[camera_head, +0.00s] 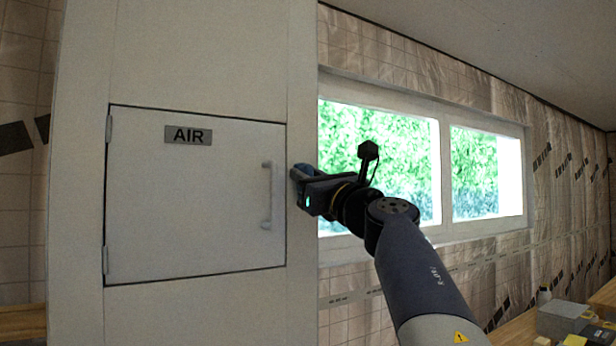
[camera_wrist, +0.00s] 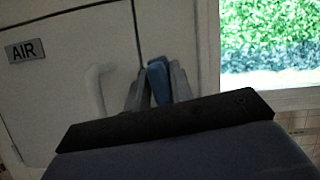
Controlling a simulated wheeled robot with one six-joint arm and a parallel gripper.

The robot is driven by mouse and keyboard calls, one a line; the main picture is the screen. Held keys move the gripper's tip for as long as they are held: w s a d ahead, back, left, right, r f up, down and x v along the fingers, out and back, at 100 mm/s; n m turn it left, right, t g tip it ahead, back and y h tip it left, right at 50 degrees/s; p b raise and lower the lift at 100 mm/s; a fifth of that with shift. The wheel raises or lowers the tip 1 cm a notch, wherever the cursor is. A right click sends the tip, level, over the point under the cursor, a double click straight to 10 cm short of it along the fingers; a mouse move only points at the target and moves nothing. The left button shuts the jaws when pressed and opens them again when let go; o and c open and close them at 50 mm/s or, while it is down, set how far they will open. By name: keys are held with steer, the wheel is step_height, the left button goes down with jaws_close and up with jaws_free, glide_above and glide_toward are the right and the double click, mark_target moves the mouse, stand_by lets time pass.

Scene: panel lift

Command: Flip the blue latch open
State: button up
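The blue latch (camera_wrist: 158,80) is on the pale panel front, to the right of the small door. In the wrist view it stands between the two grey fingers of my gripper (camera_wrist: 157,90), which lie close against its sides. The fingers look shut on it. In the head view the latch (camera_head: 303,170) is a small patch of blue at the tip of my gripper (camera_head: 299,176), which hides most of it. The closed white door (camera_head: 190,220) has an AIR label (camera_head: 188,135) and a light vertical handle (camera_head: 268,195), left of my gripper.
Hinges show on the door's left edge. A bright window (camera_head: 485,172) with greenery outside is to the right of the panel, behind my arm. Boxes (camera_head: 562,318) stand on a wooden surface at the lower right. The panel face below my gripper is clear.

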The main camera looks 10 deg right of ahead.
jaws_close()
steer(key=shift+d+r+m+h+p, duration=0.2)
steer(key=shift+m+h+p, duration=0.5)
steer(key=shift+m, duration=0.4)
steer(key=shift+f+m+t, duration=0.2)
steer(key=shift+m+t, duration=0.1)
steer(key=shift+o, duration=2.4)
jaws_free()
steer(key=shift+w+d, duration=0.1)
steer(key=b+v, duration=0.4)
steer(key=v, duration=0.7)
steer(key=shift+b, duration=0.35)
steer(key=shift+w+r, duration=0.1)
